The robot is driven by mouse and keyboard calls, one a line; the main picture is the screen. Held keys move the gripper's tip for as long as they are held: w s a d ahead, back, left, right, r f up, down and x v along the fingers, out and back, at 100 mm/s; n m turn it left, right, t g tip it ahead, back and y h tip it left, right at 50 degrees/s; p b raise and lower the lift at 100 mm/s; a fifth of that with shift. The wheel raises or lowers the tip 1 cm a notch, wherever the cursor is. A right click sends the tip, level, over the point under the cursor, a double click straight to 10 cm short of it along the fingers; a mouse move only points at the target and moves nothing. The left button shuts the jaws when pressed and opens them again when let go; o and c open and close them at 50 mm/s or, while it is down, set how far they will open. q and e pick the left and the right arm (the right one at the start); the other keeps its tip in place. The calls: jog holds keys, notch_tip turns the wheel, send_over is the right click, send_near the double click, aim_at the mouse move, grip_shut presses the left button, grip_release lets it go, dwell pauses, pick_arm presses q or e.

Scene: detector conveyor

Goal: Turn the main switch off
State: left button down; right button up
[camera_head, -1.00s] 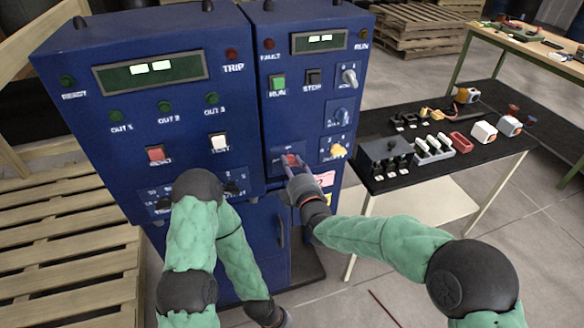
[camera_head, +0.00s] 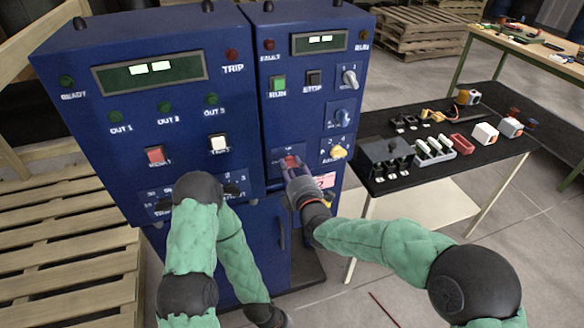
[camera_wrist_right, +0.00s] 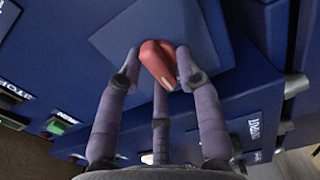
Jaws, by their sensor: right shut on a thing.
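The main switch, a red rotary handle (camera_head: 290,161) on a blue-grey plate, is low on the right blue cabinet's front. It also shows in the wrist view (camera_wrist_right: 158,62), lying between the fingers. My right gripper (camera_head: 292,172) is at the switch, shut on the handle; in the wrist view its fingertips (camera_wrist_right: 156,68) flank the red handle on both sides. The plate's lettering is too small or covered to read, so the switch's position is unclear. My left gripper (camera_head: 284,321) is only partly in view at the bottom edge, low before the cabinet, its fingers not clear.
A black table (camera_head: 455,180) with parts stands right. Wooden pallets (camera_head: 70,250) lie left.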

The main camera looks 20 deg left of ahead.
jog(key=shift+w+r, duration=0.15)
jog(key=shift+r, duration=0.5)
jog(key=o, duration=0.9)
jog(key=shift+f, duration=0.15)
jog(key=shift+f, duration=0.3)
jog(key=shift+s, duration=0.2)
jog(key=v, duration=1.2)
jog(key=shift+w, duration=0.1)
